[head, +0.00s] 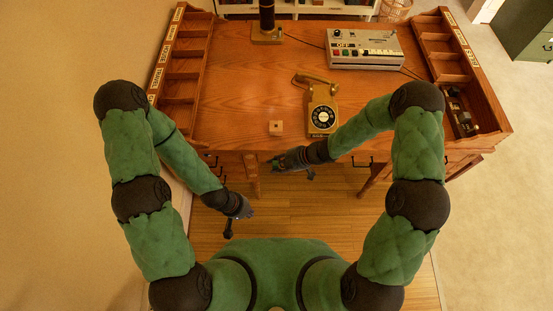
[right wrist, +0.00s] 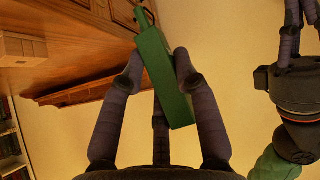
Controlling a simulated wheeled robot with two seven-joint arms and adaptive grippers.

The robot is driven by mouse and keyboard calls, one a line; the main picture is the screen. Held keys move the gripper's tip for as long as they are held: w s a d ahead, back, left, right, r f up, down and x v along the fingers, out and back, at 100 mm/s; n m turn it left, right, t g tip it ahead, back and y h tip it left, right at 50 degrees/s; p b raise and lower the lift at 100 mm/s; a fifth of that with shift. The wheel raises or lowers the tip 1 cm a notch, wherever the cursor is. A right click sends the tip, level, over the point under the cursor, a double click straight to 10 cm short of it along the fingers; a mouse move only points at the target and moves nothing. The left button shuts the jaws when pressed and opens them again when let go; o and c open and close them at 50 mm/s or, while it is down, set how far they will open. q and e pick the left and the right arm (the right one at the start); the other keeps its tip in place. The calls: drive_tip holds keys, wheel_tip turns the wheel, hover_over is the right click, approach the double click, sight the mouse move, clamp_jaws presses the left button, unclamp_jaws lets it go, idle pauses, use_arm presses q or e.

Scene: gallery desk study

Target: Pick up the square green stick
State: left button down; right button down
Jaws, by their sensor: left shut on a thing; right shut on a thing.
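The square green stick (right wrist: 165,80) is a long green bar between the fingers of my right gripper (right wrist: 160,72) in the right wrist view. The gripper is shut on it, and the bar is tilted, reaching past the fingers at both ends. In the head view my right gripper (head: 283,162) is just off the desk's front edge; the stick is hard to make out there. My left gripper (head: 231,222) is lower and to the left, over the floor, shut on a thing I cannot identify. It also shows at the right of the right wrist view (right wrist: 288,45).
The wooden desk (head: 245,85) holds a small wooden block with a dark hole (head: 276,128) near its front edge, a tan rotary telephone (head: 322,108), a grey device with buttons (head: 365,48) and a dark cylinder on a base (head: 267,22). Sorting racks line both sides.

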drive_tip(key=shift+r+m+g+p, duration=0.2)
drive_tip(key=shift+m+g+p, duration=0.35)
drive_tip(key=shift+p, duration=2.55)
drive_tip(key=shift+f+g+p, duration=0.15)
drive_tip(key=shift+g+p, duration=0.2)
drive_tip(key=shift+p, duration=0.1)
drive_tip(key=shift+f, duration=0.1)
